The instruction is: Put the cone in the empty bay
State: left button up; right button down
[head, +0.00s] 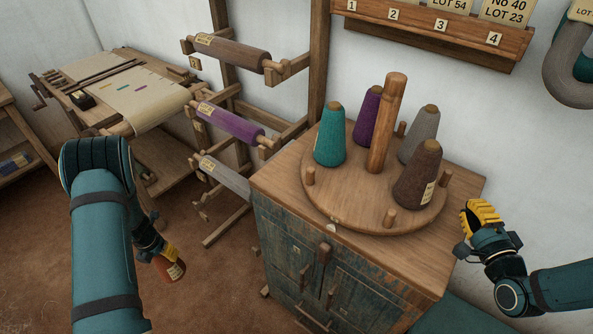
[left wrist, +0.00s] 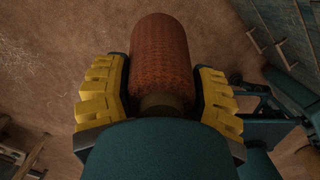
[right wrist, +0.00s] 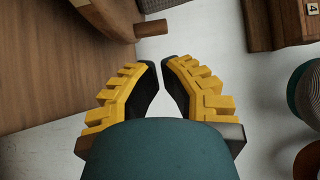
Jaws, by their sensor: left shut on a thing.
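My left gripper (head: 158,250) is shut on a rust-red cone (head: 173,270) with a pale label, held low over the floor left of the cabinet. The cone fills the gap between the fingers in the left wrist view (left wrist: 162,60). A round wooden carousel (head: 345,205) with a central post carries a teal cone (head: 329,138), a purple cone (head: 365,120), a grey cone (head: 418,138) and a brown cone (head: 416,178). Its front bay (head: 348,195), between two short pegs, is empty. My right gripper (head: 482,215) is empty, its fingertips almost together, right of the carousel.
The carousel stands on a worn blue cabinet (head: 300,255). A wooden rack (head: 315,65) with brown, purple and grey rolls stands behind, between the cabinet and a loom-like table (head: 130,95). A numbered shelf (head: 440,35) hangs on the wall above. Floor beside the cabinet is clear.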

jog(key=w, duration=0.5)
jog(key=w+b, duration=0.1)
jog(key=w, duration=0.2)
jog(key=shift+w+a, duration=0.1)
jog(key=shift+a, duration=0.15)
jog(key=shift+w, duration=0.1)
jog(key=shift+w, duration=0.1)
jog(key=shift+w+d, duration=0.25)
jog(key=shift+w, duration=0.3)
jog(key=shift+w+d, duration=0.2)
jog(key=shift+w, duration=0.35)
jog(key=shift+s+r, duration=0.1)
